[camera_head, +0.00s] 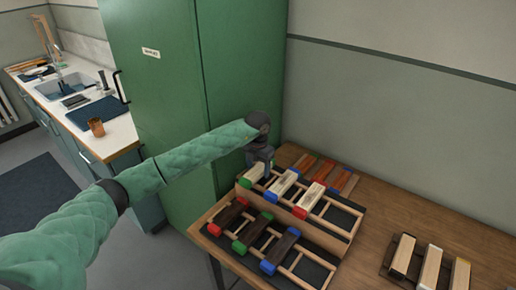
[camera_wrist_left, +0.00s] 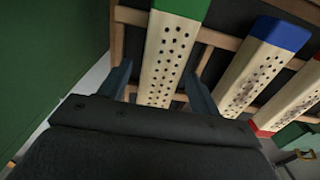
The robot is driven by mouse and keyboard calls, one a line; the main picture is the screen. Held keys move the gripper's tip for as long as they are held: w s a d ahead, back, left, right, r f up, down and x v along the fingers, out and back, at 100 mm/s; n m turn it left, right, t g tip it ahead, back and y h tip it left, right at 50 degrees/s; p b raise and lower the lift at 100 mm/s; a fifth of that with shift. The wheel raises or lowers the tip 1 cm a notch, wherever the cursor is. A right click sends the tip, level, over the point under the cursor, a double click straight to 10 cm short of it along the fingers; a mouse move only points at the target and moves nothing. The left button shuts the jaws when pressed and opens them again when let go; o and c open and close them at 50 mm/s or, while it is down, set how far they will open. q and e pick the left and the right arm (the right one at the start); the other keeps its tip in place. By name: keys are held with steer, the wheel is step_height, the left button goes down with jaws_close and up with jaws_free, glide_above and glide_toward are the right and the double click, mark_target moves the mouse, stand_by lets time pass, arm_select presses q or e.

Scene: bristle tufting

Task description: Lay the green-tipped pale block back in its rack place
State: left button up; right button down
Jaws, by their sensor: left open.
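The green-tipped pale block (camera_wrist_left: 168,55) lies across the wooden rails at the left end of the upper rack (camera_head: 342,230). Its green end (camera_head: 245,182) shows just below my left gripper (camera_head: 258,170) in the head view. In the left wrist view, my open left gripper (camera_wrist_left: 160,90) has one finger on each side of the block, with visible gaps. The block lies roughly in line with its neighbours. The gripper hides part of it in the head view. My right gripper is not in view.
Beside it lie a blue-tipped pale block (camera_head: 283,184) and a red-tipped pale block (camera_head: 309,200). Dark tipped blocks (camera_head: 279,251) lie in the lower, nearer row. Reddish-brown blocks (camera_head: 343,180) lie behind. The green cabinet (camera_head: 245,70) stands close at left.

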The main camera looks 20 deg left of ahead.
mark_target(258, 169)
arm_select(q)
steer(key=shift+r, duration=1.4)
steer(key=shift+r+b, duration=0.25)
steer(key=shift+b, duration=0.2)
steer(key=shift+w+r, duration=0.1)
steer(key=shift+r, duration=0.3)
step_height(258, 169, up, 9)
steer(key=b, duration=0.3)
steer(key=shift+b, duration=0.35)
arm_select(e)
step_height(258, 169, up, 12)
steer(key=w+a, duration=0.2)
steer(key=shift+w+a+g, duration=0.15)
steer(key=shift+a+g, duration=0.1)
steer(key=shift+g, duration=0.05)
arm_select(q)
steer(key=shift+f, duration=0.2)
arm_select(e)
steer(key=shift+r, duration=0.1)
